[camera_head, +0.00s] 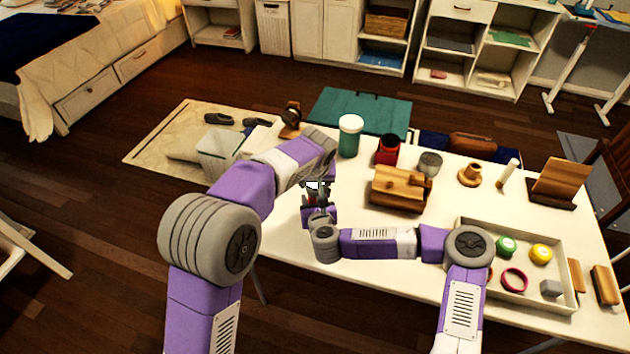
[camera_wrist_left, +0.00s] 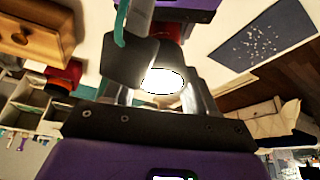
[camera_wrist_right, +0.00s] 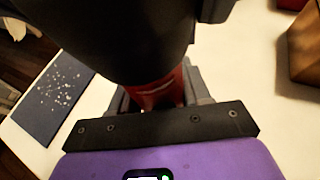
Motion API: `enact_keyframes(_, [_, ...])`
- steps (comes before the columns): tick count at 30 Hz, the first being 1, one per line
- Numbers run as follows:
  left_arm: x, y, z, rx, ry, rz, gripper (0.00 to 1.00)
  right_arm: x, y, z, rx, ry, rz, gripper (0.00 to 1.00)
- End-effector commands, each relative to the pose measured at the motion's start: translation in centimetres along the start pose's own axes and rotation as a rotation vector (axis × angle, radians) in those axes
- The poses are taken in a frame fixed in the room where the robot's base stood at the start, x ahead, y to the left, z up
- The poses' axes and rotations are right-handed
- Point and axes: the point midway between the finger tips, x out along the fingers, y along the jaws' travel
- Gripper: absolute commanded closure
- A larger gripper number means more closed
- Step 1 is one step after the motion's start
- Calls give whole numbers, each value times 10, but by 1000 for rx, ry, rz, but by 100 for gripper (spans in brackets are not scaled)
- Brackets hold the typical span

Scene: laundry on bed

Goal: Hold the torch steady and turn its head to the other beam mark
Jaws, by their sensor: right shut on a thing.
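The torch has a red body (camera_wrist_right: 158,90) and a lit white lens (camera_wrist_left: 162,80). It is up off the table between my two grippers, small and partly hidden in the head view. My right gripper (camera_head: 318,214) is shut on the red body, from below in the head view. My left gripper (camera_head: 318,178) is at the head end; its fingers stand apart on either side of the bright lens in the left wrist view. A large dark shape (camera_wrist_right: 115,40) covers the upper right wrist view. I cannot make out the beam marks.
The white table (camera_head: 375,270) holds a wooden block (camera_head: 398,190), a green jar (camera_head: 350,138), a red jar (camera_head: 387,150) and a grey tin (camera_head: 430,163). A tray (camera_head: 515,302) with several small things is at the right. A dark speckled mat (camera_wrist_right: 52,97) shows in both wrist views.

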Motion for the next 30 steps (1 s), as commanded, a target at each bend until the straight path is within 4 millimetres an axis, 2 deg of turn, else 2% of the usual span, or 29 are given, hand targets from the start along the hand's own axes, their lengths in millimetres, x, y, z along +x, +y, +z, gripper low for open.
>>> enact_keyframes(1, [0, 0, 0, 0, 0, 0, 56, 0, 0, 1, 0, -1, 0, 92])
enact_keyframes(5, [0, 0, 0, 0, 0, 0, 75, 0, 0, 1, 0, -1, 0, 92])
enact_keyframes(11, [0, 1, 1, -66, -2, -30, 75, 0, 0, 1, 0, -1, 0, 92])
enact_keyframes(21, [0, 1, 0, -338, -1, -142, 75, 0, 0, 1, 0, -1, 0, 92])
enact_keyframes(30, [0, 0, 0, -364, 0, -150, 75, 0, 0, 1, 0, -1, 0, 92])
